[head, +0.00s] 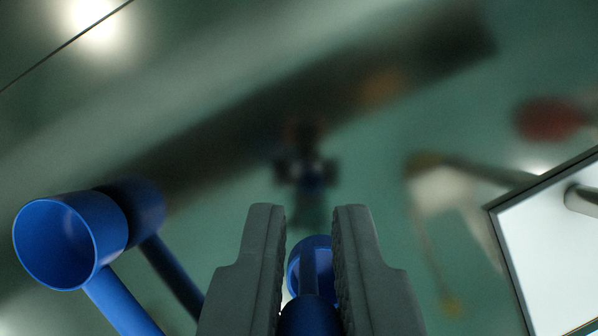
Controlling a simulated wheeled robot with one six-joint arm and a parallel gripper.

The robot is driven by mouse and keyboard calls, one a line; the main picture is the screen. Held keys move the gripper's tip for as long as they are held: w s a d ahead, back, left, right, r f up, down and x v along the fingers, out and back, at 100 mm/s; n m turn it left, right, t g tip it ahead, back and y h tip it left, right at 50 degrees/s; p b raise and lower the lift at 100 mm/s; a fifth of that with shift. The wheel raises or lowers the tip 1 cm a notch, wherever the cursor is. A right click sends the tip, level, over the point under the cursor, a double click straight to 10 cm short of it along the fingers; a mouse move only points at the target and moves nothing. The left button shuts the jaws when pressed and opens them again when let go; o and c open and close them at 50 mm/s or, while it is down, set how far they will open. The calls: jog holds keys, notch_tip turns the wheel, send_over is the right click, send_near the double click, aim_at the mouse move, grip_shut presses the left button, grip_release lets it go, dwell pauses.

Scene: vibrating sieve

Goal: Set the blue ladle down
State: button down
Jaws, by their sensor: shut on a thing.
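The blue ladle's round cup (62,243) is at the left in the head view, with its open mouth facing the camera. Its handle runs down to the right and leaves the bottom edge of the picture. My gripper (309,212) is at bottom centre, shut on a blue part of the ladle that shows between the two grey fingers. A darker blue copy of cup and handle, seemingly a reflection in the glossy green surface (225,225), lies just right of the cup. Whether the cup touches the surface, I cannot tell.
A white panel or tray with a dark frame (508,268) stands at the right edge, with a grey part on it. Blurred dark, red and orange shapes on the green surface look like reflections. The surface between my gripper and the white panel looks clear.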

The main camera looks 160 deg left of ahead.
notch_tip(320, 180, down, 9)
jog(key=shift+f, duration=0.1)
dwell(0.4)
jog(key=c, duration=1.4)
grip_release()
jog(key=shift+c, duration=0.2)
jog(key=shift+o, duration=0.2)
jog(key=v, duration=1.2)
